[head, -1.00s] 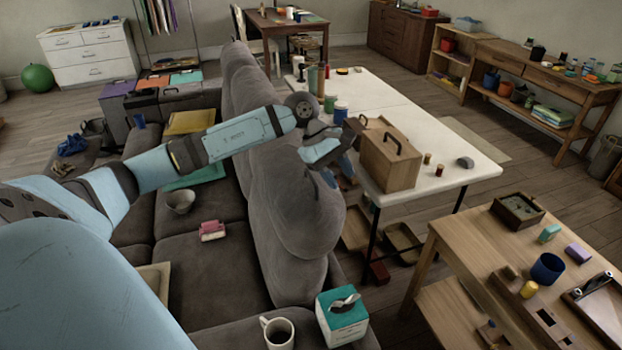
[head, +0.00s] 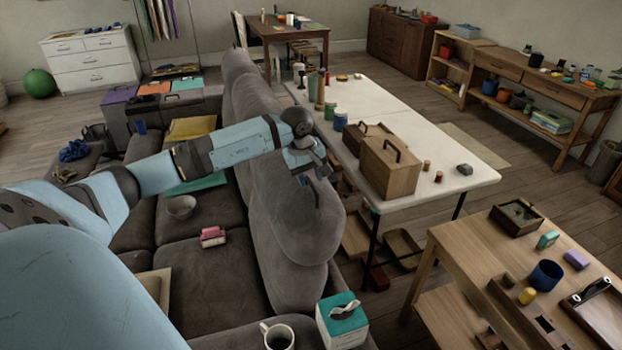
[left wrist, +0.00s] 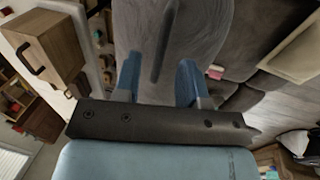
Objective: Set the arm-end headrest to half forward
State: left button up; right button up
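The grey arm-end headrest (head: 300,225) is the nearest padded section of the sofa's back, close to the sofa's front end. It stands roughly upright; I cannot tell its exact tilt. My left gripper (head: 312,188) is at the headrest's upper part, fingers pointing down. In the left wrist view the two blue fingers (left wrist: 160,82) are spread apart, with the grey headrest (left wrist: 150,35) ahead of and between them. A dark raised strip runs along its middle. Contact cannot be made out. My right gripper is not in view.
A white table (head: 400,115) behind the sofa holds a wooden box (head: 390,168) close to my gripper. A mug (head: 277,336) and tissue box (head: 342,320) stand at the sofa's near end. A pink item (head: 212,237) lies on the seat. A wooden table (head: 470,235) stands right.

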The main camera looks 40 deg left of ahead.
pick_arm(q)
jog(key=shift+w+d+f, duration=0.1)
jog(key=shift+w+f, duration=0.05)
jog(key=shift+f, duration=0.75)
jog(key=shift+c, duration=0.2)
